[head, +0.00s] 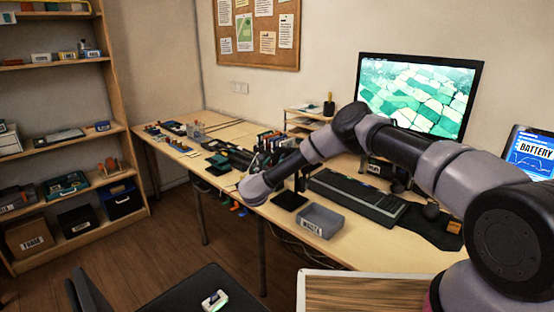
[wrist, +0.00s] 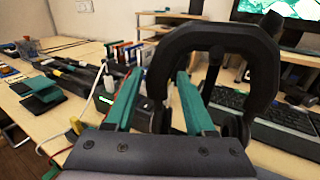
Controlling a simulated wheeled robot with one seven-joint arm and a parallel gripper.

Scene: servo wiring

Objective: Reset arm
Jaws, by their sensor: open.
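My gripper (wrist: 160,82) is open, with its two teal fingers apart and nothing seen held between them. A large black arch (wrist: 222,38), which looks like a headphone band, stands close in front and to the right in the wrist view; it overlaps the right finger. I cannot tell whether they touch. In the head view my arm reaches from the right, bends at a raised elbow and comes down over the desk's front edge; the gripper itself is hidden there. A black stand base (head: 290,200) sits on the desk beside my forearm.
A grey labelled bin (head: 321,221), a keyboard (head: 357,198) and a monitor (head: 420,95) are on the desk (head: 375,252). Tools and small parts crowd its middle and left. A tablet (head: 532,152) shows "BATTERY". Shelves (head: 68,136) stand left; a dark chair (head: 180,295) is in front.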

